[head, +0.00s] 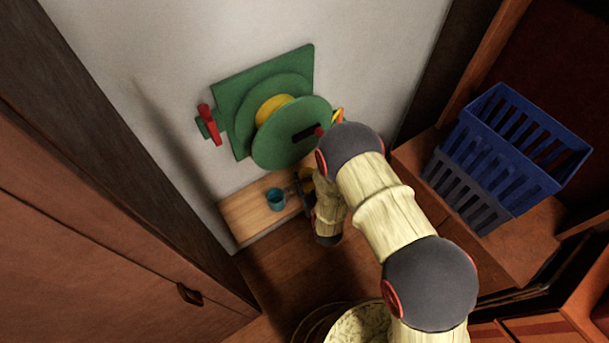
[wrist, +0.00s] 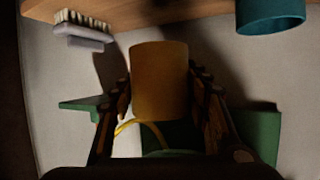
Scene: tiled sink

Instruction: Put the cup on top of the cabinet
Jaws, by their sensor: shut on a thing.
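A yellow-orange cup (wrist: 159,82) is between the two fingers of my gripper (wrist: 160,105) in the wrist view, and the fingers are shut on it. In the head view only a small part of the yellow cup (head: 306,174) shows behind my gripper (head: 303,190). A teal cup (head: 275,198) stands on the wooden shelf (head: 240,222) to the left of my gripper. The teal cup also shows at the top right of the wrist view (wrist: 270,16). A brown cabinet (head: 90,255) with a dark handle fills the left side of the head view.
A green hose reel (head: 290,135) is on the wall above the shelf. A brush (wrist: 82,28) shows near the shelf in the wrist view. A blue slatted basket (head: 505,155) stands on a wooden ledge (head: 420,150) at right. A round patterned object (head: 355,325) is at the bottom.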

